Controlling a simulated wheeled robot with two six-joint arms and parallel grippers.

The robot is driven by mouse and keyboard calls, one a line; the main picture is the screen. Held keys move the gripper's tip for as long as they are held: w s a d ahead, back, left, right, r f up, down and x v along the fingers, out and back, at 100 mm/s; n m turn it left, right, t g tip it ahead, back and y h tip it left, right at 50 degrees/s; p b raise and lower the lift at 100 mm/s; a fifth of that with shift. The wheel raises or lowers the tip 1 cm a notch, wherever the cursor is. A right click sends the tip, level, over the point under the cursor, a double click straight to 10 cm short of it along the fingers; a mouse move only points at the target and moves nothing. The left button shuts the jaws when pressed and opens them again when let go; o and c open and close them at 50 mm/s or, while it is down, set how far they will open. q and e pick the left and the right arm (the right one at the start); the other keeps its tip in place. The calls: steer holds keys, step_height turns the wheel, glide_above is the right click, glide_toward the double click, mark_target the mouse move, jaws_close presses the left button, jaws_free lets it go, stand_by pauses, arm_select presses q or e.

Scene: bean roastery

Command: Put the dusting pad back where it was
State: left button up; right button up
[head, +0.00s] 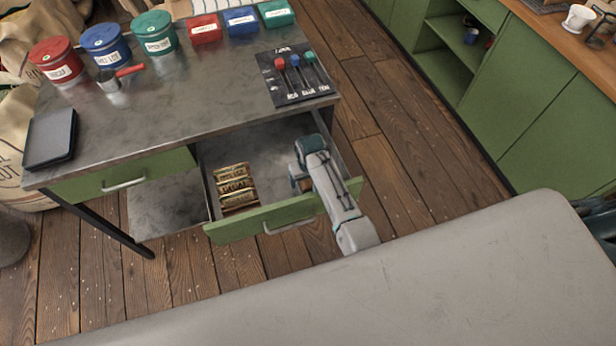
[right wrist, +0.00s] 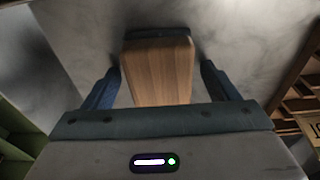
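The dusting pad, a wooden block on a dark base, lies in the open drawer (head: 263,217). It shows in the right wrist view (right wrist: 158,70), and a small brown part shows in the head view (head: 294,171). My right gripper (head: 302,160) reaches down into the right part of the drawer. In the right wrist view my gripper (right wrist: 160,82) is open, with one blue finger on each side of the block and a narrow gap at each side. My left gripper is not in view.
Several labelled packets (head: 235,186) lie in the drawer's left part. On the metal bench (head: 200,105) are coloured tins, a scoop (head: 112,80), a black tablet-like slab (head: 50,138) and a dark mat with coloured-headed tools (head: 297,77). Drawer walls stand close around my right gripper.

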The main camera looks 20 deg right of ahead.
step_height(320, 180, up, 12)
steer(key=s+b, duration=0.1)
steer(key=shift+s, duration=0.2)
stand_by(0.4)
steer(key=shift+r, duration=0.1)
stand_by(1.0)
